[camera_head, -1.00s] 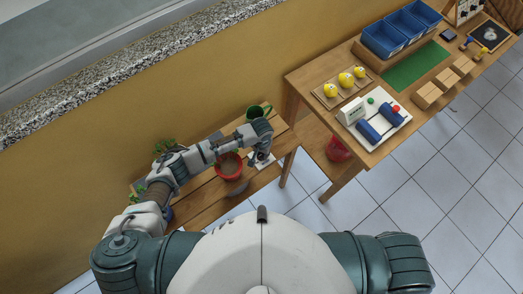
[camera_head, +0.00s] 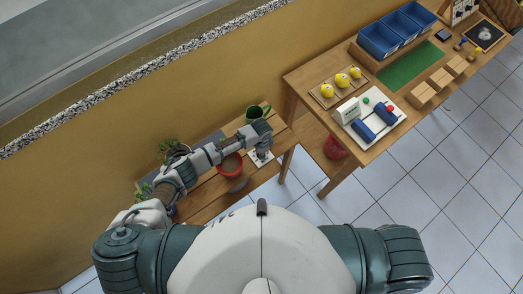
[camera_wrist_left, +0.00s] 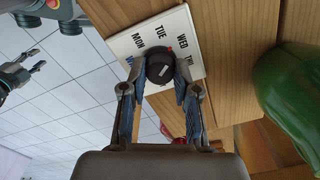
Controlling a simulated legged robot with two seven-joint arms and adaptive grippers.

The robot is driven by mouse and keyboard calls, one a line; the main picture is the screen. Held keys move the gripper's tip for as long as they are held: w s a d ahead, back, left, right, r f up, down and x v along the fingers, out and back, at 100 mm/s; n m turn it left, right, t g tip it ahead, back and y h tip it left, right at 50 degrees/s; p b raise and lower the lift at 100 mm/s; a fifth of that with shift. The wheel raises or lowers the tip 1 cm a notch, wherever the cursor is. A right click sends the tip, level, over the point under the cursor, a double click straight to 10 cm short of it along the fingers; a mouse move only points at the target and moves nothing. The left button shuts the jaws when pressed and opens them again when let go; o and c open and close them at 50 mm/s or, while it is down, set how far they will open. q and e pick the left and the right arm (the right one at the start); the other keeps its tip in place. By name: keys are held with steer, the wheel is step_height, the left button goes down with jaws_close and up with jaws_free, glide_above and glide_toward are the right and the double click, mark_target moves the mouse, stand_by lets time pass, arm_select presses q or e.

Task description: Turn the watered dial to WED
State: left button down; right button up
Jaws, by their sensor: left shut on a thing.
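The watered dial is a black round knob (camera_wrist_left: 160,68) on a white plate (camera_wrist_left: 125,42) printed with day names. In the left wrist view TUE, WED and MON are readable, and others are partly covered. A small red mark shows at the knob's upper right edge, roughly between TUE and WED. My left gripper (camera_wrist_left: 161,80) is shut on the knob, one finger on each side. In the head view the left gripper (camera_head: 262,152) is at the plate on the low bench. My right gripper (camera_wrist_left: 30,68) shows at the left wrist view's left edge, apparently open and empty.
The slatted bench (camera_head: 205,200) holds a red pot (camera_head: 230,164), a green watering can (camera_head: 257,112) and plants (camera_head: 170,146) near my left arm. A higher wooden table (camera_head: 360,145) with trays and blocks stands to the right. Tiled floor is clear in front.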

arm_select(q)
steer(key=shift+s+a+f+m, duration=0.1)
steer(key=shift+s+f+m, duration=0.05)
steer(key=shift+m, duration=1.45)
steer(key=c, duration=0.9)
jaws_free()
steer(key=shift+o, duration=0.2)
steer(key=shift+w+r, duration=0.2)
steer(key=shift+r, duration=0.25)
step_height(320, 180, up, 11)
